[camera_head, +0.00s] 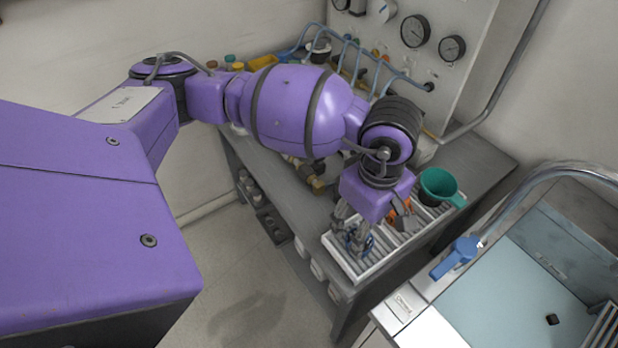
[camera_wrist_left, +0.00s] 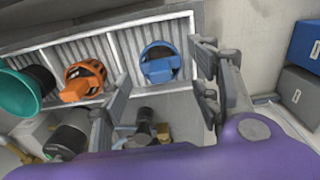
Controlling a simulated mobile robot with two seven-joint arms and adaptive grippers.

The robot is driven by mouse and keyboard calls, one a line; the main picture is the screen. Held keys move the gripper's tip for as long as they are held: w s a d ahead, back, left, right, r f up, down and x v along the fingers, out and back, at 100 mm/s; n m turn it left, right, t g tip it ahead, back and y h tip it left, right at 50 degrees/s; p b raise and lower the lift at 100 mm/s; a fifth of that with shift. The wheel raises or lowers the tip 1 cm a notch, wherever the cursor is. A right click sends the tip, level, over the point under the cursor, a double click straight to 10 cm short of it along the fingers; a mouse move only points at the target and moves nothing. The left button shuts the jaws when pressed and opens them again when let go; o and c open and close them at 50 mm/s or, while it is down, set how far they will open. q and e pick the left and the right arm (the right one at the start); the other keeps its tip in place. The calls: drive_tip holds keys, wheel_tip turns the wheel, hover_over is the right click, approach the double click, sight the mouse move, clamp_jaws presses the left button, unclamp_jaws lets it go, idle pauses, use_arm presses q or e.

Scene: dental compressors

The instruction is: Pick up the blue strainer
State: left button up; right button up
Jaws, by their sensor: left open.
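The blue strainer (camera_wrist_left: 160,66) lies in a compartment of a white ribbed tray (camera_wrist_left: 118,42) in the left wrist view. In the head view the blue strainer (camera_head: 367,243) is partly hidden by my left gripper (camera_head: 352,232). My left gripper also shows in the left wrist view (camera_wrist_left: 163,72), open, with one finger on each side of the strainer in the picture. Its fingers hold nothing; whether they touch the strainer I cannot tell. My right gripper is in neither view.
An orange strainer (camera_wrist_left: 83,80) lies in the neighbouring compartment, and a green cup-like strainer (camera_wrist_left: 20,92) stands beyond it. In the head view a sink with a blue-handled tap (camera_head: 455,258) is at right. A gauge panel (camera_head: 440,60) with blue tubing stands behind the bench.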

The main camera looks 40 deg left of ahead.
use_arm(q)
drive_tip(key=f, duration=0.3)
drive_tip(key=shift+w+f, duration=0.25)
drive_tip(key=shift+f, duration=0.1)
drive_tip(key=shift+d+r, duration=0.1)
drive_tip(key=c, duration=0.9)
drive_tip(key=shift+w, duration=0.1)
